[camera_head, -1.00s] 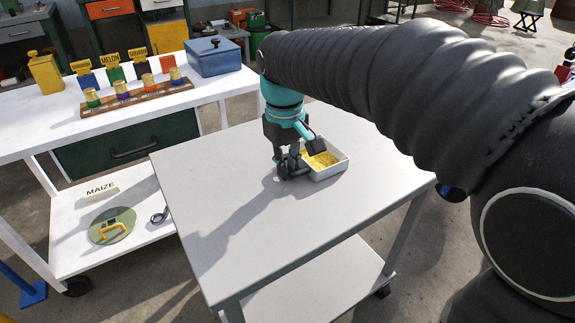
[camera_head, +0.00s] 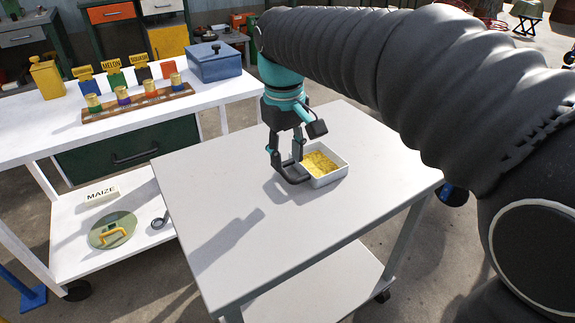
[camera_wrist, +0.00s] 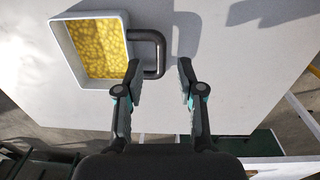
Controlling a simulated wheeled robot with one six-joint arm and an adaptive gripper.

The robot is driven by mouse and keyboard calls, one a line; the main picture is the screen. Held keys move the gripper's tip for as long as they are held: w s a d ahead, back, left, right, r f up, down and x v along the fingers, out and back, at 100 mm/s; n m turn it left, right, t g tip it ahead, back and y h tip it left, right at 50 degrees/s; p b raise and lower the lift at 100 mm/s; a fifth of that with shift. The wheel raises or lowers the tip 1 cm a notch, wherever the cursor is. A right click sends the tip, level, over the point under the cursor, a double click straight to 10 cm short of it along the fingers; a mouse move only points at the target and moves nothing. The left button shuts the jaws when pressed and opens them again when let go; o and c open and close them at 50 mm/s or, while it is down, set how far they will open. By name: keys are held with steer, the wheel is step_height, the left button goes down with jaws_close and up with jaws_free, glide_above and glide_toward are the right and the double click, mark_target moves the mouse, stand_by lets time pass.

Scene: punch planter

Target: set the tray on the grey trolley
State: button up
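A white tray (camera_head: 338,174) filled with yellow pieces sits flat on the grey trolley's top (camera_head: 215,225). Its dark handle (camera_head: 292,177) sticks out on the left side in the head view. In the wrist view the tray (camera_wrist: 122,80) is at upper left and its handle (camera_wrist: 160,45) points right. My gripper (camera_head: 285,160) is open and empty, just above the handle. In the wrist view the handle's outer bar shows between the fingertips (camera_wrist: 159,70), and the left finger overlaps part of it. I cannot tell whether any finger touches it.
A white bench (camera_head: 35,140) at left holds a rack of small pots (camera_head: 140,100), a blue box (camera_head: 214,65) and a yellow canister (camera_head: 47,77). Its lower shelf has a MAIZE sign (camera_head: 101,194) and a green lid (camera_head: 113,231). The trolley's front is clear.

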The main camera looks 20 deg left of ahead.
step_height(320, 180, up, 7)
steer(key=p, duration=0.1)
steer(key=shift+s+r, duration=0.15)
steer(key=shift+r, duration=0.05)
steer(key=shift+a, duration=0.1)
steer(key=s+d+f+m+t+y, duration=0.1)
steer(key=s+d+m, duration=0.15)
steer(key=d, duration=0.75)
steer(key=s+d+f+m+t, duration=0.1)
steer(key=d+m, duration=0.2)
steer(key=d, duration=0.7)
steer(key=s+d+f+m+t, duration=0.3)
steer(key=s+d+f+m, duration=0.1)
steer(key=s+d+f, duration=0.6)
steer(key=shift+s+d+m+h, duration=0.15)
steer(key=shift+d+m+h, duration=0.25)
steer(key=shift+d, duration=0.45)
steer(key=shift+f, duration=0.1)
